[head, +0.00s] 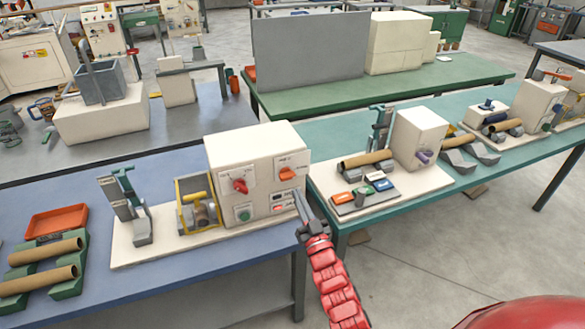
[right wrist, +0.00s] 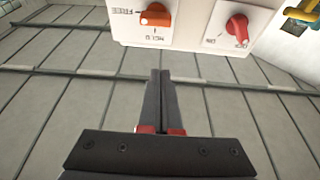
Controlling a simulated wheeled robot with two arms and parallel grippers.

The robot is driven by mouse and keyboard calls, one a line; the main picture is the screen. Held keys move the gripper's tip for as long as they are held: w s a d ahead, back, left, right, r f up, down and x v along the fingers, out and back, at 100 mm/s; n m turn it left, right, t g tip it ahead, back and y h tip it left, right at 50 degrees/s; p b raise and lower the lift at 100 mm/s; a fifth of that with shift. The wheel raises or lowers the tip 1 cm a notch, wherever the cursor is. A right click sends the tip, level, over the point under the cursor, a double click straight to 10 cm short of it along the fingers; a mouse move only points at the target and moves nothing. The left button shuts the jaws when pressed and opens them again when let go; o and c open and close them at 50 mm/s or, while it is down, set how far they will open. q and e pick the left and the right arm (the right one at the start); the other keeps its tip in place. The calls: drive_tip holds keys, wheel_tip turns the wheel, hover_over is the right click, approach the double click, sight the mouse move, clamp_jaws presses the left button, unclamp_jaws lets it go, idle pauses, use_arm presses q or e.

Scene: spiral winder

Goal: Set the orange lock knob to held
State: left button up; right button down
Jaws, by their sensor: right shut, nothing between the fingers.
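The orange lock knob (head: 287,173) is on the upper right of the front of a cream machine box (head: 255,142). In the right wrist view the orange knob (right wrist: 156,16) shows at the top, with an upside-down FREE label to its left and another label below it. Its handle lies roughly crosswise, its end towards the FREE side. My right gripper (head: 298,194) is shut and empty in front of the box's right edge, below the knob. Its fingers (right wrist: 160,74) point towards the panel, apart from the knob. My left gripper is out of view.
A red knob (head: 240,185) is left of the orange one, also in the right wrist view (right wrist: 238,28). A green button (head: 244,215) and small displays sit below. A yellow-framed roller (head: 198,207) is left of the box. A teal table (head: 350,212) stands right.

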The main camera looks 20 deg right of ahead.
sight(287, 175)
idle(0.3)
drive_tip(key=p+x, duration=0.1)
drive_tip(key=x, duration=0.2)
drive_tip(key=f+p+x, duration=0.1)
drive_tip(key=p+x, duration=0.1)
drive_tip(key=x, duration=0.1)
drive_tip(key=p+x, duration=0.1)
drive_tip(key=x, duration=0.2)
drive_tip(key=shift+w+p, duration=0.4)
drive_tip(key=shift+w, duration=0.15)
drive_tip(key=shift+f+p, duration=0.3)
drive_tip(key=shift+f, duration=0.9)
drive_tip(key=shift+s, duration=0.1)
drive_tip(key=shift+a+f, duration=0.1)
drive_tip(key=shift+n+b, duration=0.4)
drive_tip(key=shift+n, duration=0.1)
